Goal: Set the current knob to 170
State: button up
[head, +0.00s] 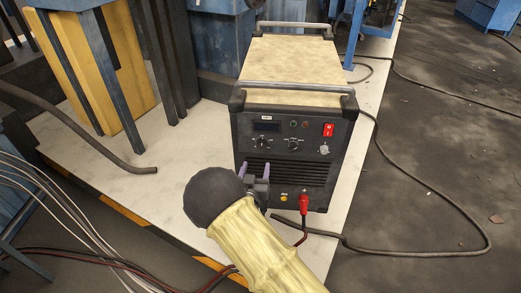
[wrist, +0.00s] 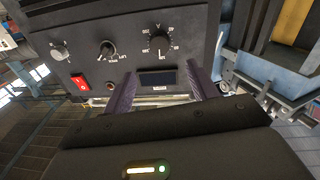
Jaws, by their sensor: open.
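A black welding machine (head: 297,130) stands upright with its front panel facing me. Three knobs sit in a row: left knob (head: 263,142), middle knob (head: 293,145) and right knob (head: 324,150). In the wrist view the panel appears turned over, and the scaled knob (wrist: 158,45) has numbers around it, too small to read surely. The other two are the middle knob (wrist: 107,48) and a grey knob (wrist: 60,52). My gripper (head: 254,169) is open and empty, low in front of the panel's left side. Its purple fingers flank the display (wrist: 157,78) in the wrist view, gripping nothing.
A red switch (head: 328,130) is at the panel's upper right. A red plug (head: 304,204) and its cable leave the machine's lower front. A black cable (head: 440,251) loops over the floor at right. A yellow-sided stand (head: 122,60) is at left.

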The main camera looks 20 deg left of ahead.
aim_at(261, 146)
jog(key=w, duration=0.3)
jog(key=w+a, duration=0.1)
jog(key=w, duration=0.6)
jog(key=shift+a+b, duration=0.3)
jog(key=shift+b, duration=0.1)
jog(key=shift+s, duration=0.1)
jog(key=c, duration=1)
